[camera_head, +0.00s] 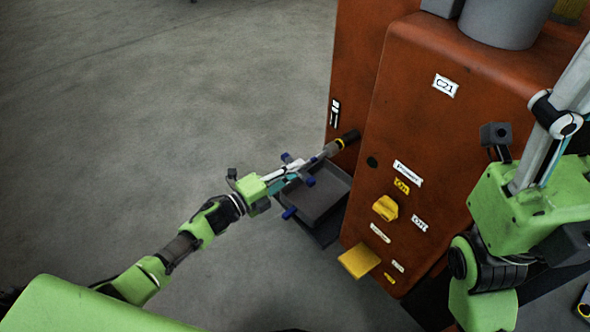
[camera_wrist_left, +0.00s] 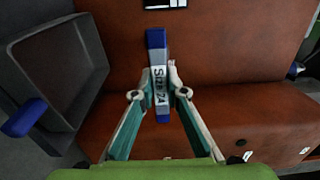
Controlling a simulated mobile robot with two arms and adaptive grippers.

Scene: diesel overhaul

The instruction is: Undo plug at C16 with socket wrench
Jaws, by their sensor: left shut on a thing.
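My left gripper (camera_head: 294,171) is shut on the handle of a socket wrench (camera_head: 325,152). The wrench has blue handle ends, a pale shaft and a black end with a yellow ring. That end is up against or close to the orange engine side; contact cannot be told. A label (camera_head: 335,113) on the engine side is unreadable. I cannot make out the C16 plug.
A grey open bin (camera_head: 333,212) stands beside the engine, below my left gripper. A blue handle (camera_wrist_left: 25,118) sticks out at its edge. The orange engine (camera_head: 450,130) carries a C21 label, a yellow knob (camera_head: 385,208) and a yellow flap (camera_head: 359,261). The floor at left is clear.

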